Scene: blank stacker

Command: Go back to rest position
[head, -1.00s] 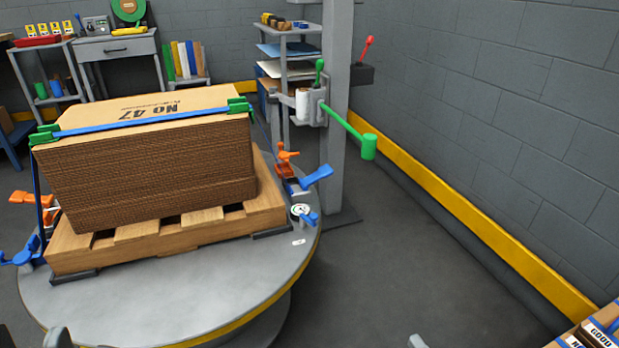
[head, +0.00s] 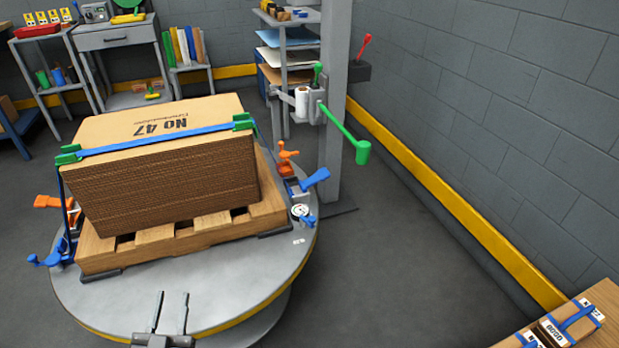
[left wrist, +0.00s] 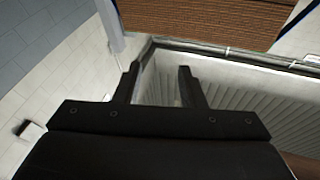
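My left gripper (head: 170,298) is at the bottom of the head view, over the near edge of the grey round table (head: 95,300). Its two fingers are apart with nothing between them. They also show apart in the left wrist view (left wrist: 158,73). The stack of cardboard blanks (head: 160,182), printed No 47, sits on a wooden pallet (head: 200,233) on that table. A blue strap (head: 155,139) with green corner pieces crosses its top. My left gripper is in front of the stack in the picture, apart from it. My right gripper is not in view.
Orange and blue clamps (head: 287,155) stand beside the pallet. A grey post (head: 340,120) carries a green lever (head: 345,132). A wooden surface (head: 600,295) with strapped bundles is at bottom right. Grey floor (head: 400,270) between is clear.

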